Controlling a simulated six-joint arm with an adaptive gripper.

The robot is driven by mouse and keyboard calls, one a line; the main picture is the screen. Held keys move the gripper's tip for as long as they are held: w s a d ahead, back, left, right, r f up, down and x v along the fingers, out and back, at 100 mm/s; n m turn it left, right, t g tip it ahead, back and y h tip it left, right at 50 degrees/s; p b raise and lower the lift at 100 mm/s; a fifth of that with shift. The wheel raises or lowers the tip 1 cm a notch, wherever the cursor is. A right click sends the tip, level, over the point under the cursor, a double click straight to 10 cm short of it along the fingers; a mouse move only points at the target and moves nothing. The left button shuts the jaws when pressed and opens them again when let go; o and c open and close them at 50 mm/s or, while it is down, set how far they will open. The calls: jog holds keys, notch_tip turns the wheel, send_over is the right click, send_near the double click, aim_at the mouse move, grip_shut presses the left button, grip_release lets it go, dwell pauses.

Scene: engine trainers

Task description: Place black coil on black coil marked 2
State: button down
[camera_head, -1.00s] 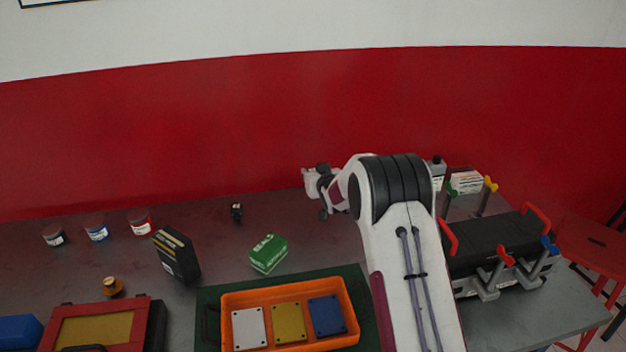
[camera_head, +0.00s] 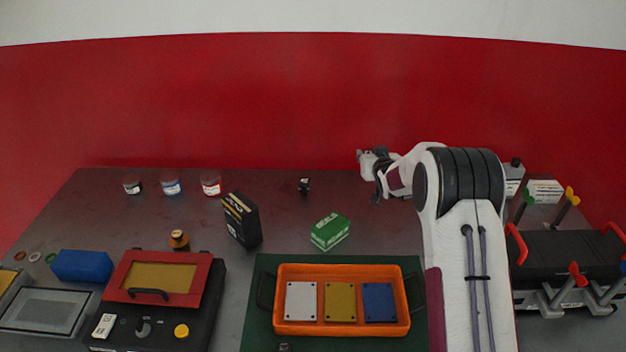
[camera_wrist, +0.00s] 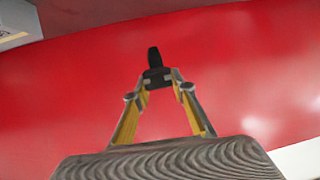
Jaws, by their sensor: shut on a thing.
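In the wrist view, my gripper (camera_wrist: 158,80) is shut on a small black part (camera_wrist: 153,58), which looks like the black coil, between its fingertips. The part points up in that picture, with the red wall behind it. In the head view, my gripper (camera_head: 372,168) is at the far side of the table, partly hidden by my arm; the held part cannot be made out there. A small black object with a pale mark (camera_head: 304,186) stands on the table to the left of my gripper. I cannot read a 2 on it or tell whether it is the marked coil.
A green box (camera_head: 330,232), a black box (camera_head: 242,219) and several jars (camera_head: 171,187) stand on the table. An orange tray (camera_head: 341,328) lies in front. A black engine-like unit (camera_head: 570,258) with coloured handles is right of my arm. The back middle is fairly clear.

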jog(key=a+r+n+y, duration=0.1)
jog(key=a+r+y, duration=0.1)
jog(key=a, duration=0.7)
jog(key=a+r+n+y, duration=0.2)
jog(key=a+r, duration=0.1)
jog(key=a, duration=0.7)
jog(key=shift+r+g, duration=0.2)
jog(key=shift+g, duration=0.2)
jog(key=shift+s+a, duration=0.1)
jog(key=shift+f, duration=0.15)
send_over(304, 182)
jog(key=shift+f, duration=3.05)
jog(key=shift+f, duration=1.85)
jog(key=shift+f, duration=0.15)
